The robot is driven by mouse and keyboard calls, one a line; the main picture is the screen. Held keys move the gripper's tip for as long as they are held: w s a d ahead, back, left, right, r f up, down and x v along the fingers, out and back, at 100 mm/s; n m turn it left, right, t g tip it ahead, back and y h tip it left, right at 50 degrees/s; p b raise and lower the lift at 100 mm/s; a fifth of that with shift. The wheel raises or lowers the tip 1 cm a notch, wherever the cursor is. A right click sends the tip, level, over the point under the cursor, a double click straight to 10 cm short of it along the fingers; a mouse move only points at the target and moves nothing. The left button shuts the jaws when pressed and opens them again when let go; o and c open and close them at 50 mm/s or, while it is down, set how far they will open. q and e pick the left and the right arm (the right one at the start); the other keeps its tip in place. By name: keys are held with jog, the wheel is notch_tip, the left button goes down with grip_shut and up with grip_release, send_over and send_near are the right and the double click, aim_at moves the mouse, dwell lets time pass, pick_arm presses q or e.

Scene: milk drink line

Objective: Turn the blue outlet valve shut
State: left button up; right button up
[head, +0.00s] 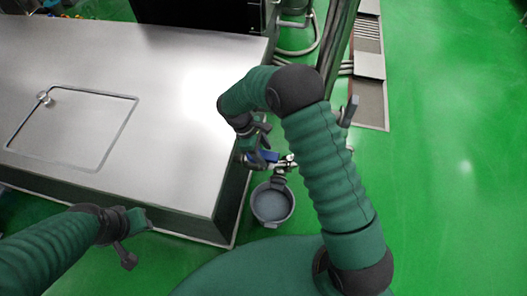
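The blue valve handle (263,157) shows in the head view at the right side of the steel tank, above a grey bucket. It is small and partly covered by my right gripper. My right gripper (256,144) is at the handle, fingers pointing down; whether it touches or grips the handle I cannot tell. A metal outlet fitting (286,161) extends right of the handle and is partly behind my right arm. My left gripper (134,240) is low at the left, in front of the tank and away from the valve; its finger opening is not clear.
The grey bucket (272,219) stands on the green floor under the outlet. The steel tank (180,85) with a square hatch (75,128) fills the left. Pipes (338,40) and a floor drain (371,101) lie beyond. The floor at right is clear.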

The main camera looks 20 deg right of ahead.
grip_shut()
jog(key=shift+d, duration=0.1)
dwell(1.1)
